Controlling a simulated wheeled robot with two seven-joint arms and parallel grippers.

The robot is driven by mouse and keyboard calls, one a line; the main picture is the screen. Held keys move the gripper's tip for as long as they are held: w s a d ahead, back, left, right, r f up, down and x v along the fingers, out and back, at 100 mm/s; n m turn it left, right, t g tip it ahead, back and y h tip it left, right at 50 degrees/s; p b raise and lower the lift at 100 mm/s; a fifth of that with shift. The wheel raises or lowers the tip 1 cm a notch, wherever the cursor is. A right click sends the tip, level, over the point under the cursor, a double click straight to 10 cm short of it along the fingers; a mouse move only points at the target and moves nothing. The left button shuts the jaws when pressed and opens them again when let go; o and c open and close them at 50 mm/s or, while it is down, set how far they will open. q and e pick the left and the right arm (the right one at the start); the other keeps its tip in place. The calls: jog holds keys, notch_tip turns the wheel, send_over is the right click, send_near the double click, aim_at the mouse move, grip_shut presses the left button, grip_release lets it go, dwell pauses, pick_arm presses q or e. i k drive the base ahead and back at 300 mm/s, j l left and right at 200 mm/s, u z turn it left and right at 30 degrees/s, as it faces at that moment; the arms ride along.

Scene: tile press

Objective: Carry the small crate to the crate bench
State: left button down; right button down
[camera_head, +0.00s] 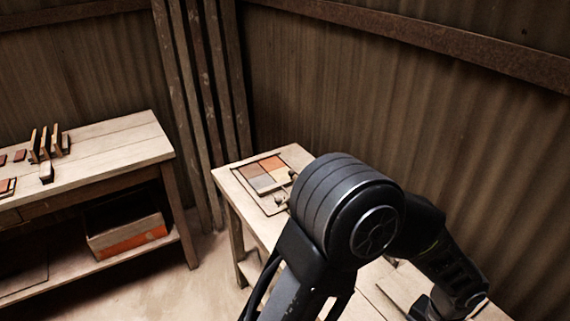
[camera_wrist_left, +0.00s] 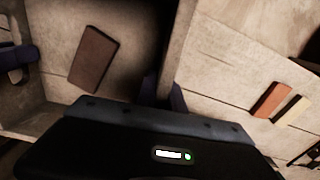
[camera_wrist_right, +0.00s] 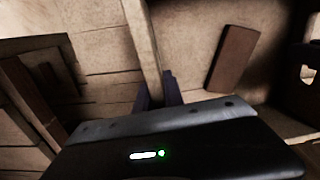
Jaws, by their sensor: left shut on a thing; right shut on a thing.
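The small crate is a pale wooden box, and its wall (camera_wrist_left: 183,45) shows in the left wrist view. My left gripper (camera_wrist_left: 163,95) is shut on that wall. In the right wrist view my right gripper (camera_wrist_right: 158,92) is shut on another crate wall (camera_wrist_right: 142,40). A flat dark brown tile (camera_wrist_left: 93,58) lies inside the crate; it also shows in the right wrist view (camera_wrist_right: 233,58). The crate and both grippers are out of sight in the head view, where one of my black arms covers the middle. I cannot tell which bench is the crate bench.
A wooden bench (camera_head: 115,145) at left holds several tiles; a box with an orange side (camera_head: 128,236) is on its lower shelf. A small table (camera_head: 290,155) bears a board of coloured tiles. Bare floor lies between. An orange tile (camera_wrist_left: 271,100) lies outside the crate.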

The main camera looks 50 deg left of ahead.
aim_at(106, 153)
jog(key=u, duration=2.75)
jog(key=i+j, duration=0.1)
jog(key=i, duration=1.05)
jog(key=i+j, duration=0.1)
jog(key=i, duration=1)
jog(key=i+j, duration=0.15)
jog(key=i, duration=1)
